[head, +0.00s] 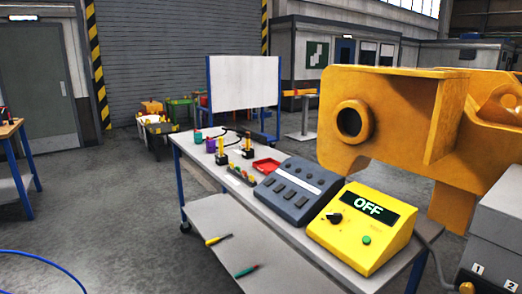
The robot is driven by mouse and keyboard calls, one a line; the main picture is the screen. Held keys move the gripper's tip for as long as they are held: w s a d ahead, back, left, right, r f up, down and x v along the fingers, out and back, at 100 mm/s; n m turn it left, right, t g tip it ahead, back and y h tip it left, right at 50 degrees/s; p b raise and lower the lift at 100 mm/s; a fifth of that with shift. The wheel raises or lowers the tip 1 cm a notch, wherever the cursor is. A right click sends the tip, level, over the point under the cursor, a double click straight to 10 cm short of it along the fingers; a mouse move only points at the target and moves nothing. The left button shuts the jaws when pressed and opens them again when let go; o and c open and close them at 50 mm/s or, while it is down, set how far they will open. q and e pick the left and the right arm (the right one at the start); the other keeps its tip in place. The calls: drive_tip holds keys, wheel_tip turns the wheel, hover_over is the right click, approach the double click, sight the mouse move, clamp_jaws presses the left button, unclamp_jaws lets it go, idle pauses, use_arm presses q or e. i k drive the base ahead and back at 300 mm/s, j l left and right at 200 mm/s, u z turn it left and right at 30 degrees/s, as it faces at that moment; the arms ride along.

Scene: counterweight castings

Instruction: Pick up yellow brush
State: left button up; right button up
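Neither of my grippers shows in the head view. I cannot tell for certain which thing is the yellow brush. A thin yellow-handled tool (218,239) with a dark tip lies on the lower shelf of the workbench. Two small upright yellow pieces with dark bases, one at the left (222,152) and one at the right (248,147), stand on the bench top. They are too small to identify clearly.
The bench top (202,156) also holds a red tray (266,165), a grey control box (289,190) and a yellow box reading OFF (361,226). A green-handled tool (247,271) lies on the lower shelf (225,212). A large yellow casting (395,115) stands behind. Open floor lies left.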

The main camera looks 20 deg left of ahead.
sight(220, 139)
drive_tip(key=i+j+z, duration=0.2)
drive_tip(key=j+z, duration=0.15)
drive_tip(key=j, duration=0.3)
drive_tip(key=i+j+z, duration=0.2)
drive_tip(key=j, duration=0.15)
drive_tip(key=i+j+z, duration=0.1)
drive_tip(key=j, duration=0.6)
drive_tip(key=i+j+z, duration=0.1)
drive_tip(key=j, duration=0.6)
drive_tip(key=j+z, duration=0.1)
drive_tip(key=j, duration=0.6)
drive_tip(key=i, duration=0.05)
